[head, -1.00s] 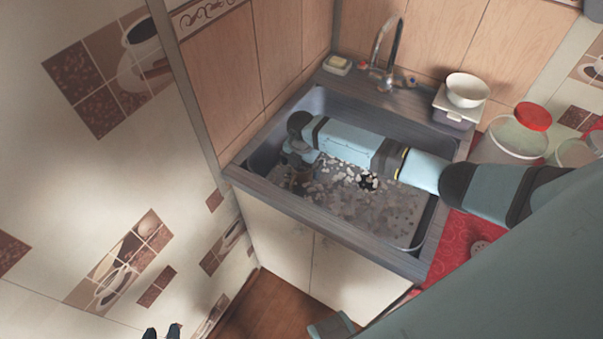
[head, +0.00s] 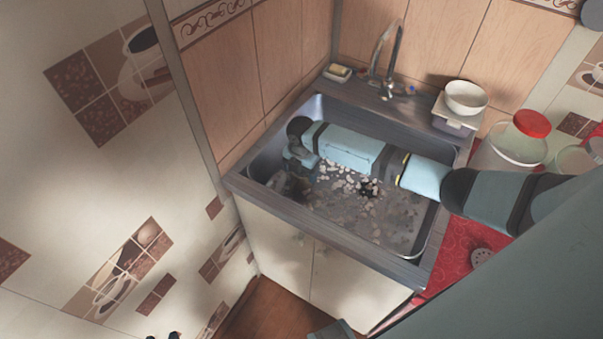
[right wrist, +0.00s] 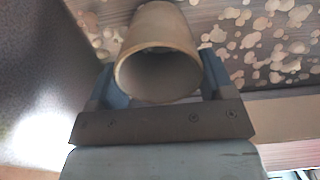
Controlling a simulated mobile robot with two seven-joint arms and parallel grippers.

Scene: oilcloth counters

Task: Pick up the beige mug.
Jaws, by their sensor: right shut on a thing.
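The beige mug (right wrist: 157,22) shows in the right wrist view, with its round open mouth facing the camera. My right gripper (right wrist: 160,75) is shut on it, one finger on each side. In the head view my right gripper (head: 298,162) points down into the left part of the sink. The mug is hard to make out there, in shadow below the gripper. Two small dark tips at the bottom edge of the head view look like my left gripper (head: 163,336), far from the mug. Too little of it shows to tell its opening.
The sink (head: 405,250) has a pale, speckled bottom and raised walls around my right gripper. A faucet (head: 396,60) and a soap dish (head: 338,72) stand behind it. A white bowl (head: 466,97) and a red-lidded jar (head: 518,143) are at the right. A tiled wall is close on the left.

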